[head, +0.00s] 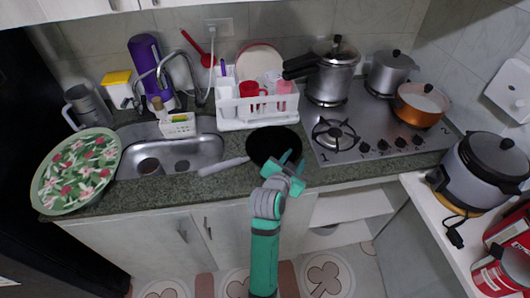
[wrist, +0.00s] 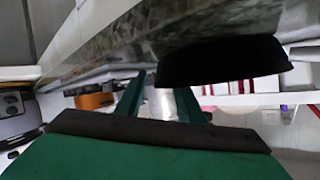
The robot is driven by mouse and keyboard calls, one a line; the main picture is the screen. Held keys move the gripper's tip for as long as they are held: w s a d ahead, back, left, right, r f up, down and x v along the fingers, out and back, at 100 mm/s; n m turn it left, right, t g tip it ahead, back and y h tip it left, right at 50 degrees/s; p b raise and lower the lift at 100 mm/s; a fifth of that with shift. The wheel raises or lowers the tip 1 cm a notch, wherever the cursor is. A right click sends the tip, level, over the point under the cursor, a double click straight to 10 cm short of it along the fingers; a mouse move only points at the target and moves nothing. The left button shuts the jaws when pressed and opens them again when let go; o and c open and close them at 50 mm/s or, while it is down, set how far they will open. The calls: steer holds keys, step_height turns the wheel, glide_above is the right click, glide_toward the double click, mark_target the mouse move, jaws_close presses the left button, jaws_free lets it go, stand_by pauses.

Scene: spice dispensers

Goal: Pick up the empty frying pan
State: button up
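The black frying pan (head: 270,143) sits on the granite counter between the sink and the stove. Its inside looks dark and empty, and its pale handle (head: 224,166) points left toward the sink. My gripper (head: 292,161) is at the pan's front right edge, fingers spread, overlapping the rim in the head view. In the wrist view, which is turned over, the pan's black side (wrist: 222,60) is right of the two green fingers (wrist: 160,95). Nothing is held between them. I cannot tell whether a finger touches the pan.
A white rack (head: 256,112) with red cups stands behind the pan. The stove (head: 375,130) with a pressure cooker (head: 333,78) and an orange pot (head: 420,104) is to the right. The sink (head: 180,155) is left. The counter's front edge is close below my gripper.

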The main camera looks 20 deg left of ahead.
steer(key=shift+x, duration=0.95)
steer(key=shift+d, duration=0.1)
jaws_close()
steer(key=shift+r, duration=0.1)
